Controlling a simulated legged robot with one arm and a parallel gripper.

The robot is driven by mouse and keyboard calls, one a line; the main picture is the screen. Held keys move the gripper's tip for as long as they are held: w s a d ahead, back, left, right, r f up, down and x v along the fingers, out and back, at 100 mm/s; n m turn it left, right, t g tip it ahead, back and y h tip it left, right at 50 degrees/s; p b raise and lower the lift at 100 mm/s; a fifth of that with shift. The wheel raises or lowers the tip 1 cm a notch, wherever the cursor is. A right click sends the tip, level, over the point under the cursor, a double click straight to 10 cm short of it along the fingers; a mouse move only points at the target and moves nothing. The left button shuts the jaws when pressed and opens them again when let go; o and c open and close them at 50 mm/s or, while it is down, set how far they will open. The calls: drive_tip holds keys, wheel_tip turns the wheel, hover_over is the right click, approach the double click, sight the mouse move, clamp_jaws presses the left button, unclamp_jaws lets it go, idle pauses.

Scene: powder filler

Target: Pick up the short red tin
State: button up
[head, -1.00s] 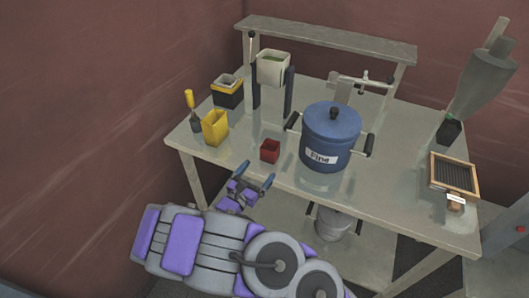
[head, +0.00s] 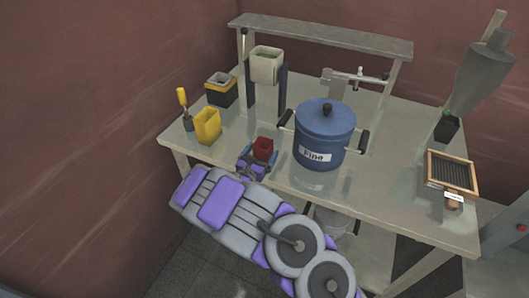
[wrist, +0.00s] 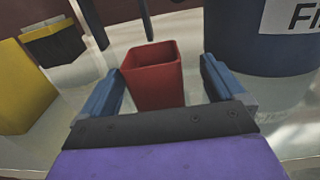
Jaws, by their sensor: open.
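The short red tin (head: 263,148) is a small square open-topped tin near the front edge of the table. In the wrist view the red tin (wrist: 153,78) stands upright between the two blue fingers of my gripper (wrist: 160,90). My gripper (head: 258,160) is open, with one finger on each side of the tin. A gap shows on the right side; on the left the finger is close to the tin, and I cannot tell whether it touches. The tin's lower part is hidden behind my gripper.
A blue pot (head: 323,138) labelled Fine stands just right of the tin. A taller yellow tin (head: 207,125) is to the left, with a black and yellow container (head: 222,90) behind it. A framed sieve (head: 451,171) lies at the table's right (head: 400,200).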

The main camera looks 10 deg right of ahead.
sight(266, 141)
drive_tip(key=w, duration=0.2)
drive_tip(key=w+d+b, duration=0.1)
drive_tip(key=w, duration=0.1)
drive_tip(key=shift+w+d+f, duration=0.1)
drive_tip(key=shift+w+d, duration=0.05)
drive_tip(key=shift+w, duration=0.05)
drive_tip(key=shift+w+d, duration=0.2)
drive_tip(key=shift+d, duration=0.5)
drive_tip(key=shift+c, duration=0.9)
drive_tip(key=shift+a, duration=0.4)
drive_tip(key=c, duration=0.6)
drive_tip(key=shift+d, duration=0.1)
drive_tip(key=c, duration=0.3)
drive_tip(key=shift+d, duration=0.15)
